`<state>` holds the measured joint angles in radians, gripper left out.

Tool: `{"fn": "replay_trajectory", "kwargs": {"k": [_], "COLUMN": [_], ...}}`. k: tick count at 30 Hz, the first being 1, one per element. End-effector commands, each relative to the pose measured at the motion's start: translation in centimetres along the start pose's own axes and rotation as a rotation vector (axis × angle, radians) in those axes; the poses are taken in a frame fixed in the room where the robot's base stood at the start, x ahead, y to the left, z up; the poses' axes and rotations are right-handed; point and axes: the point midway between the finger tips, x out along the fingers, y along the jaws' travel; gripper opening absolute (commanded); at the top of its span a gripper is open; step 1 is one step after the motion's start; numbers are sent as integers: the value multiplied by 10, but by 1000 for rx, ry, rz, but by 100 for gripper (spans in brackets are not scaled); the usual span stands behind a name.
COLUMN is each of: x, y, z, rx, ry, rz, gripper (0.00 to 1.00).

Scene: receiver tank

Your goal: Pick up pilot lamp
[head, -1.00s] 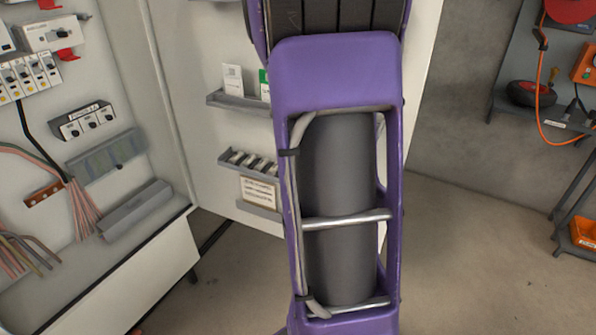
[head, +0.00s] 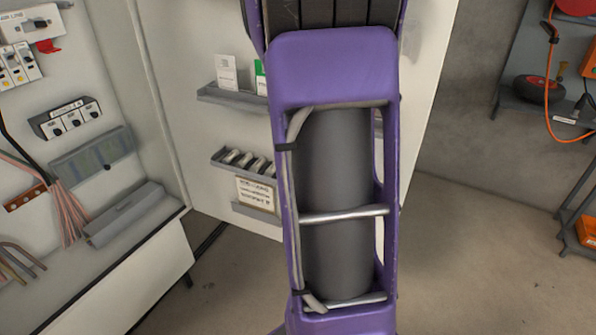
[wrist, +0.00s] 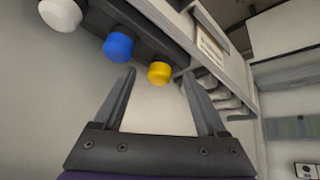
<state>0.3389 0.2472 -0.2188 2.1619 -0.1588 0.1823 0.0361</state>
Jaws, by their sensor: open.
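In the wrist view, round lamp-like caps stand in a row on a dark grey strip: a yellow one (wrist: 159,73), a blue one (wrist: 118,46) and a white one (wrist: 61,14). They look like pilot lamps; which one the task means is not shown. My gripper (wrist: 158,84) is open and empty. Its fingertips show on either side of the yellow cap, with the blue one just outside the left fingertip. I cannot tell how far the caps are in depth. In the head view the gripper and caps are out of sight, and my purple arm fills the middle.
The open cabinet (head: 150,265) with breakers (head: 70,118) and wires stands at left in the head view. Its door (head: 190,60) carries small shelves (head: 235,97) and a label card (head: 257,195). Beside the caps, the wrist view shows a grey rack (wrist: 222,98).

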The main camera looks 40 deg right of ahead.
Motion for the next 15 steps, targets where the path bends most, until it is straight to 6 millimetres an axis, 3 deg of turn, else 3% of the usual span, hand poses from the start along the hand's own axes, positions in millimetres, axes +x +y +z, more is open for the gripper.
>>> {"fn": "replay_trajectory", "kwargs": {"k": [6, 15], "x": [0, 0], "y": [0, 0], "z": [0, 0], "rx": [0, 0], "ry": [0, 0], "rz": [0, 0], "gripper": [74, 20]}}
